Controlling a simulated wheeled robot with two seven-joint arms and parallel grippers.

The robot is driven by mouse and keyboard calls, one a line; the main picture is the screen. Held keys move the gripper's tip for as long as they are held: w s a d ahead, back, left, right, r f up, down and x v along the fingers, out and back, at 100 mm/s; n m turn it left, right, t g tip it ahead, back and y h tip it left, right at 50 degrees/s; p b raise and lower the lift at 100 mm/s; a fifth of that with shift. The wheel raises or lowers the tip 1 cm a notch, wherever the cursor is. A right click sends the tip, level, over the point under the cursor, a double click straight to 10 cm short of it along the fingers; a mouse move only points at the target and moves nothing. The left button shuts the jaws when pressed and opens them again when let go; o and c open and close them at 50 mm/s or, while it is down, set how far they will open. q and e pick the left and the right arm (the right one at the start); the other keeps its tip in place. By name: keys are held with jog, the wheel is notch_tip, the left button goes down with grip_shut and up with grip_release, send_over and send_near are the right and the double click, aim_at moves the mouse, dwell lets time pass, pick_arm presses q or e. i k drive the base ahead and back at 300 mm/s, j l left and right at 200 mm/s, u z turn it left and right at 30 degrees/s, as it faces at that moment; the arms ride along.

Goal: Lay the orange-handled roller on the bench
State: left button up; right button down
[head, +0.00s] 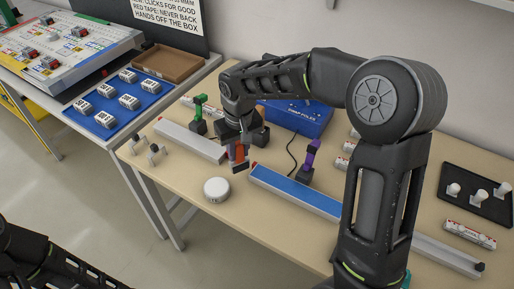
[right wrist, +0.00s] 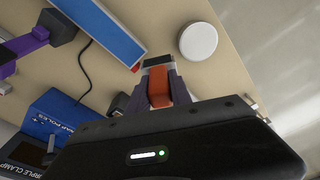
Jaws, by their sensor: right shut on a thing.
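The orange-handled roller (head: 238,152) is in my right gripper (head: 237,150), above or at the wooden bench (head: 180,187). In the right wrist view the orange handle (right wrist: 159,90) sits between the two fingers (right wrist: 160,92), which are shut on it. The roller's dark head (right wrist: 156,62) points away from the gripper. I cannot tell whether it touches the bench. My left arm shows only at the bottom left of the head view; its gripper is out of view.
A grey rail (head: 190,140), a blue-topped rail (head: 295,192), a white puck (head: 217,189) and a blue box (head: 300,117) are close around. Bare bench lies at the front left.

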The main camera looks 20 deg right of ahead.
aim_at(281, 226)
jog(key=i+j+z, duration=0.15)
jog(key=j+z, duration=0.3)
jog(key=i+j+z, duration=0.1)
jog(key=j+z, duration=0.35)
jog(key=j, duration=0.25)
jog(key=j+z, duration=0.45)
jog(key=k+j+z, duration=0.15)
jog(key=j+z, duration=0.3)
jog(key=j, duration=0.25)
jog(key=i, duration=0.5)
